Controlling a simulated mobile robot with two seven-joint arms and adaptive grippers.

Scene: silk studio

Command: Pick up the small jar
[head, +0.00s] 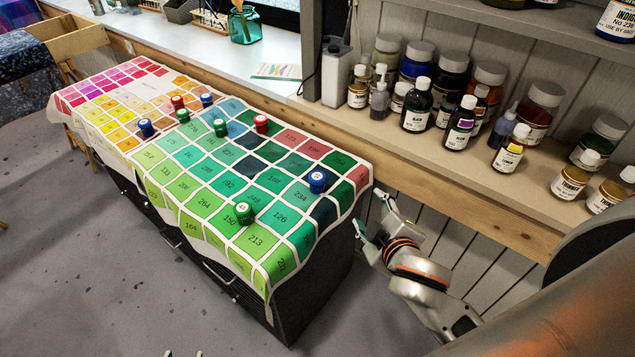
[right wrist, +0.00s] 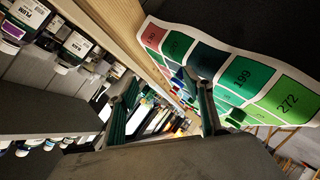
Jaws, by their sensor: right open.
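Several small jars with coloured lids stand on the colour-chart cloth (head: 213,267) in the head view. A blue jar (head: 317,180) is nearest my right gripper (head: 372,213). A green jar (head: 243,213) stands nearer the front edge. A red jar (head: 261,123), another green jar (head: 220,128) and others stand farther back. My right gripper is open and empty, just off the cloth's right end, apart from the jars. In the right wrist view its fingers (right wrist: 162,82) are spread, with the chart beyond. Two small tips at the head view's bottom edge may be my left gripper (head: 183,354).
A shelf (head: 455,160) of paint bottles runs along the right wall, with a wooden edge near my right arm. A white jug (head: 335,72) stands at its left end. A windowsill (head: 190,48) lies behind the chart. Grey floor (head: 70,250) is open at the left.

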